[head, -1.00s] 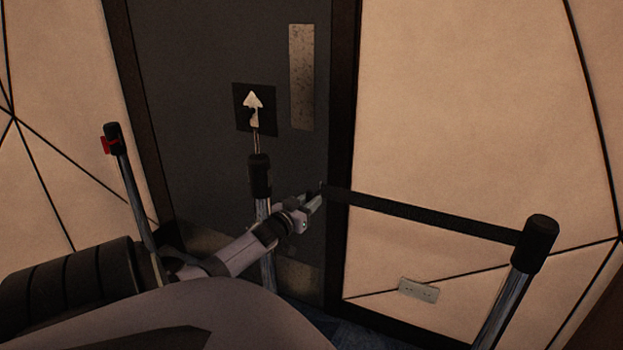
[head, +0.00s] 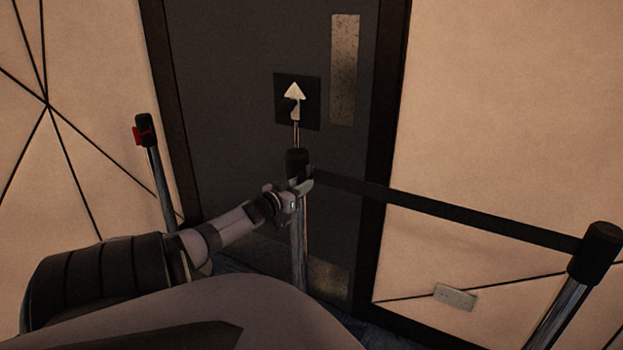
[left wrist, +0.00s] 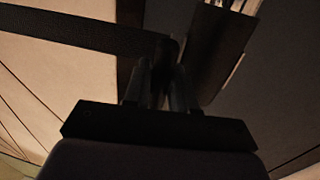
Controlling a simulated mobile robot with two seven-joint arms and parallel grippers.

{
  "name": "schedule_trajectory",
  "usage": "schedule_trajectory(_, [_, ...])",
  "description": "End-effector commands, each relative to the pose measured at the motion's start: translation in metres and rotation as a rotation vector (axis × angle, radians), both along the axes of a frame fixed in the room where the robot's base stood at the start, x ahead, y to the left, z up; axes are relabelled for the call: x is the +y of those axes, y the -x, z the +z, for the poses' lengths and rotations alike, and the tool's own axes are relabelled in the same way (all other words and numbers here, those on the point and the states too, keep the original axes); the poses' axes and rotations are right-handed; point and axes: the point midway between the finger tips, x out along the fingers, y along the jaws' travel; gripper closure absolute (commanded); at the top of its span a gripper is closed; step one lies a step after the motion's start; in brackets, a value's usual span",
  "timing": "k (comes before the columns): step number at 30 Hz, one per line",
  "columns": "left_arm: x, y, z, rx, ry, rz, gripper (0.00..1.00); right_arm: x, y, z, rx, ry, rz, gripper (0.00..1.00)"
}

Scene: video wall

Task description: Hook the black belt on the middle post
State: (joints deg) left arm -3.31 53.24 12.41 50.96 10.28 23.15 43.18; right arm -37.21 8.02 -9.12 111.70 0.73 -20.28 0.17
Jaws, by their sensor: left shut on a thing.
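The black belt (head: 450,212) runs from the head of the right post (head: 590,262) leftward to my left gripper (head: 306,184). The gripper is shut on the belt's end. The middle post (head: 298,240) has a black head and carries a sign with a white arrow (head: 294,92). In the head view the gripper overlaps the post just below its head. In the left wrist view the belt (left wrist: 80,32) comes in from the left to the fingers (left wrist: 163,85), and the post's black head (left wrist: 220,50) is close at right. I cannot tell whether the belt end touches it. My right gripper is out of view.
A left post (head: 150,165) with a red piece on its black head stands by the wall. A dark door (head: 230,120) with a metal plate (head: 344,70) is behind the middle post. Beige wall panels (head: 510,110) flank the door.

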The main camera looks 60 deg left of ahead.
Motion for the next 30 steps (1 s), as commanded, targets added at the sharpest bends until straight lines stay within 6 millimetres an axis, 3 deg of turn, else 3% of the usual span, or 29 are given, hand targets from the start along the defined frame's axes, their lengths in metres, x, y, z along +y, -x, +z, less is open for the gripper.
schedule_trajectory(6, [0.013,0.007,0.0,-0.001,-0.002,-0.004,1.0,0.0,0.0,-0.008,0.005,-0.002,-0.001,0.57])
schedule_trajectory(18, [0.017,0.01,0.002,-0.002,-0.001,0.001,1.0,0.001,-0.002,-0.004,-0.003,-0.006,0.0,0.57])
schedule_trajectory(19, [0.017,0.01,0.002,-0.002,-0.001,0.001,0.71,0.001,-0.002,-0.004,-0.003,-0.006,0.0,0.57])
schedule_trajectory(21, [0.017,0.01,0.002,-0.002,-0.001,0.001,0.57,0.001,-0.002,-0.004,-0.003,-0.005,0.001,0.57])
schedule_trajectory(30, [0.015,0.01,0.0,0.0,0.001,-0.004,0.57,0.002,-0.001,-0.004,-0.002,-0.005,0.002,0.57])
